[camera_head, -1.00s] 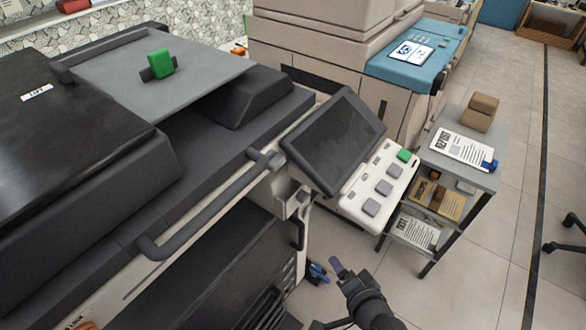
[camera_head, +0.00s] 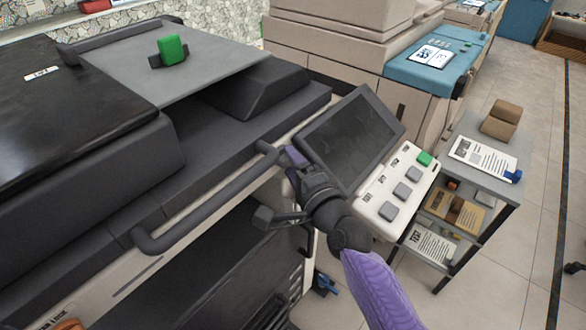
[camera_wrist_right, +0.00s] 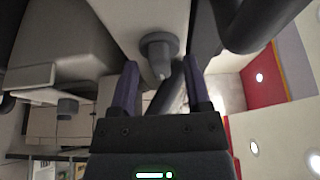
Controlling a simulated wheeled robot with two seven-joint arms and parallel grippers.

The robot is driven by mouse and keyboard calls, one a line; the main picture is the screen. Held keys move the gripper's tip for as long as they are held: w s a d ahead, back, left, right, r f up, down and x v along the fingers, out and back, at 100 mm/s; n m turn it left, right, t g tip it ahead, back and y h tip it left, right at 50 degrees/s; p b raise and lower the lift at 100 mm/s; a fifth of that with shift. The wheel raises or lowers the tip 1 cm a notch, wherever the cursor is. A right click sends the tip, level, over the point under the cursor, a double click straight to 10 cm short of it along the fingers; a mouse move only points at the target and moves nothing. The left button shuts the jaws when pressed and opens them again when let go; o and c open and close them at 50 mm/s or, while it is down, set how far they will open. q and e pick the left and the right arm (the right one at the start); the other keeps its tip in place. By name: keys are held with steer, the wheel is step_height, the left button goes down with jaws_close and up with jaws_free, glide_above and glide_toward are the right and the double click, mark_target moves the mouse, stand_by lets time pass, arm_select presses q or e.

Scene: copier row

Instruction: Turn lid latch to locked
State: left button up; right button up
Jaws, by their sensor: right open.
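My right gripper (camera_head: 293,158) is in front of the copier, at the right end of its long grey handle bar (camera_head: 200,205) and left of the tilted screen. At the bottom left edge an orange part (camera_head: 68,324) sits by a partly cut label ending in "LOCK". My left gripper is not in view.
The dark screen (camera_head: 352,138) and white button panel (camera_head: 385,202) are close to my right arm. A green tab (camera_head: 173,49) stands on the grey top tray. A grey cart (camera_head: 488,183) with papers stands at the right; open floor lies beyond it.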

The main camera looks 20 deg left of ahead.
steer(key=shift+w+a, duration=0.15)
steer(key=shift+a, duration=0.05)
steer(key=shift+c, duration=0.3)
steer(key=c, duration=0.7)
jaws_close()
